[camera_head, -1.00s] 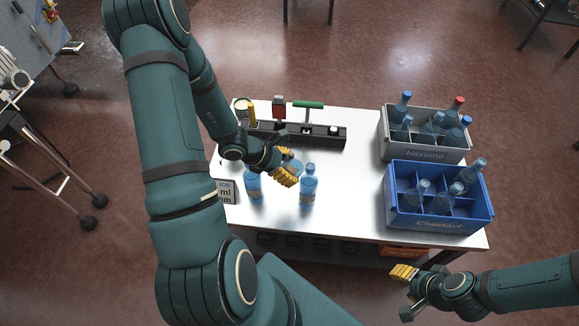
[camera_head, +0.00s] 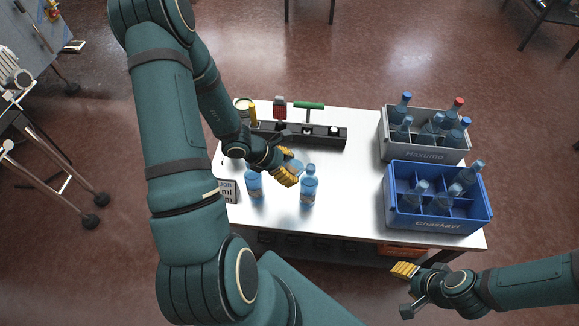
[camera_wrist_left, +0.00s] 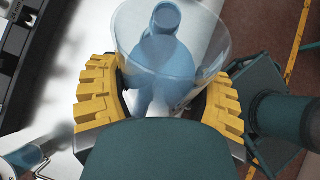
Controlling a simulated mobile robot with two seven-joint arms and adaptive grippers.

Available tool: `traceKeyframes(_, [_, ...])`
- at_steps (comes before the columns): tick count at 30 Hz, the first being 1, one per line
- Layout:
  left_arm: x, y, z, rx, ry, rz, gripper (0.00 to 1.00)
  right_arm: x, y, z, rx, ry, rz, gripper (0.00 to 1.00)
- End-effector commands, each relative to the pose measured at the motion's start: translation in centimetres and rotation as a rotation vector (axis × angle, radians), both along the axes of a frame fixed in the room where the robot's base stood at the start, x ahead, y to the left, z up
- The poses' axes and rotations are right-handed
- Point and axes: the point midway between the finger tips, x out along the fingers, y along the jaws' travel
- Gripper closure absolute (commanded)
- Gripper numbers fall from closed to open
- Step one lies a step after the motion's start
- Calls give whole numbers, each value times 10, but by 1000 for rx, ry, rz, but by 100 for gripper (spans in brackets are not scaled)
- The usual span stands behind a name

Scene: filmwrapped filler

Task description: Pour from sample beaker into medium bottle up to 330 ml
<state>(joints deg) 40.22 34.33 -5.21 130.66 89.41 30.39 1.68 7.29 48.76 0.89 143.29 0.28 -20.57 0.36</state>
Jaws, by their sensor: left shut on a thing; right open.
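My left gripper (camera_head: 284,174) is shut on a clear beaker (camera_head: 294,167) above the white table. In the left wrist view the beaker (camera_wrist_left: 172,45) sits between the yellow fingers (camera_wrist_left: 160,108), its wide rim facing up the picture. A blue bottle (camera_head: 309,187) stands upright just right of the gripper; a bottle (camera_wrist_left: 165,18) shows through the beaker in the wrist view. A second blue bottle (camera_head: 254,184) stands left of the gripper. I cannot tell which is the medium bottle, nor the liquid levels. My right gripper (camera_head: 404,289) is open and empty, off the table's front right.
A grey crate (camera_head: 428,150) and a blue crate (camera_head: 440,222) with several bottles stand on the right. A dark rack (camera_head: 322,142) lies at the back. A small sign (camera_head: 229,191), partly hidden by my arm, stands at the left edge. The table's front middle is clear.

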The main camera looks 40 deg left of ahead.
Motion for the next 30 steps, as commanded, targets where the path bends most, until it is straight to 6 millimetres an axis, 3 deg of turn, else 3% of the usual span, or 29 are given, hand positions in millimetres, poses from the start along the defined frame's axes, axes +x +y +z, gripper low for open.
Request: traceKeyframes(30, [-1,1,4,41,42,-1,76,4,-1,13,-2,-10,-7,53])
